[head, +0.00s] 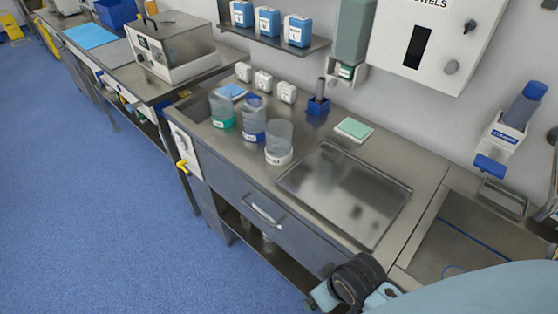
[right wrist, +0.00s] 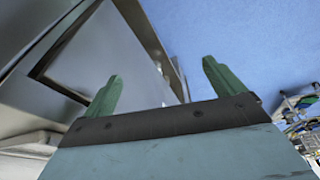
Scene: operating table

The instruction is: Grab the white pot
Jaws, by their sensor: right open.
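The white pot (head: 279,146) stands upright on the metal counter, with a clear grey upper part and a white base. It is the nearest of three similar pots, beside the blue-based pot (head: 253,120) and the green-based pot (head: 222,110). My right arm comes in at the lower right of the head view, near the counter's front edge and well apart from the white pot. In the right wrist view my right gripper (right wrist: 160,72) is open, its two green fingers apart with nothing between them. The white pot cannot be made out there. My left gripper is not in view.
An empty metal tray (head: 345,193) lies right of the pots. A green-topped pad (head: 354,129), a blue holder (head: 318,106) and several small white bottles stand behind. A drawer handle (head: 263,212) juts from the counter front. Blue floor (head: 90,200) is clear at left.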

